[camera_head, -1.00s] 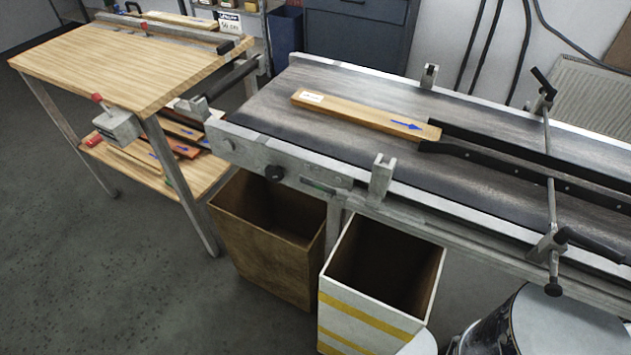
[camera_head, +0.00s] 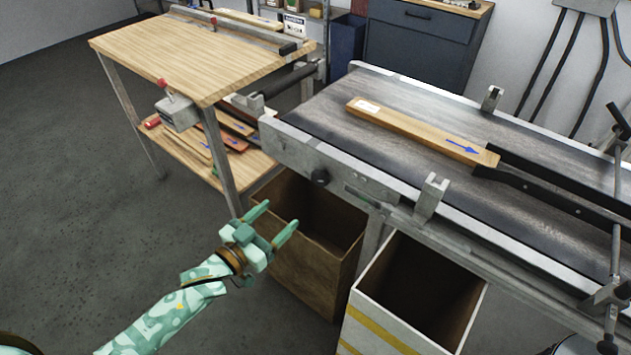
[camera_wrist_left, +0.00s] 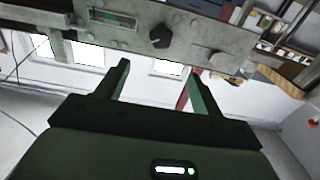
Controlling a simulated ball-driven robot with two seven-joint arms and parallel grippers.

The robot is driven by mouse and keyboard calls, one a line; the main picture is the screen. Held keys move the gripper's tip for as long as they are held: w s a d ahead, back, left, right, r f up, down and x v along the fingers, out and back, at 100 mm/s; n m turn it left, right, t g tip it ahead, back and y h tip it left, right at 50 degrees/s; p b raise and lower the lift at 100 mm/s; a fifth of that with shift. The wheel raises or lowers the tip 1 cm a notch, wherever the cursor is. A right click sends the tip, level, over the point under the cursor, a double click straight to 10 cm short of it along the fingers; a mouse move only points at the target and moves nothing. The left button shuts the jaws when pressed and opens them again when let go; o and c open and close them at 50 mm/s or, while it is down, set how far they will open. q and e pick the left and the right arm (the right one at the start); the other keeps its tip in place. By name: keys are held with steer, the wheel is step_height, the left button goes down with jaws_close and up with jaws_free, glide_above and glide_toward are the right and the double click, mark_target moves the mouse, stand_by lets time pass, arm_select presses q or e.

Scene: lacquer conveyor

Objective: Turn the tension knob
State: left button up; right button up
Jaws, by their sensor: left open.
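The tension knob (camera_head: 320,177) is a small black knob on the grey side plate at the near left end of the conveyor. It also shows in the left wrist view as a dark lobed knob (camera_wrist_left: 160,36), beyond the fingertips and near the top. My left gripper (camera_head: 277,219) is open and empty, below and to the left of the knob in the head view, apart from it. Its two green fingers also show in the left wrist view (camera_wrist_left: 160,82). A small green-marked gauge (camera_head: 360,200) sits on the plate to the right of the knob. My right gripper is not in view.
A brown bin (camera_head: 300,245) and a white bin with yellow stripes (camera_head: 385,335) stand under the conveyor. A wooden board with a blue arrow (camera_head: 420,131) lies on the belt (camera_head: 375,150). A wooden table (camera_head: 190,62) stands at the left. The floor at left is clear.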

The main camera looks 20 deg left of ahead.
mark_target(317, 180)
arm_select(q)
steer(key=b+x, duration=0.1)
steer(key=x, duration=0.3)
steer(key=b+x, duration=0.1)
steer(key=x, duration=0.4)
steer(key=b+x, duration=0.1)
steer(key=x, duration=0.3)
steer(key=shift+w+f, duration=0.15)
steer(key=shift+f, duration=0.1)
steer(key=shift+w+d+r+b, duration=0.1)
steer(key=shift+w+d+b, duration=0.1)
steer(key=shift+w+b, duration=0.3)
steer(key=shift+w, duration=0.1)
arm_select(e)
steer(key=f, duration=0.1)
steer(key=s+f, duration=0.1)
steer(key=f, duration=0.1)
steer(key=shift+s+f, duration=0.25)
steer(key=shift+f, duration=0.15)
arm_select(q)
steer(key=c, duration=1)
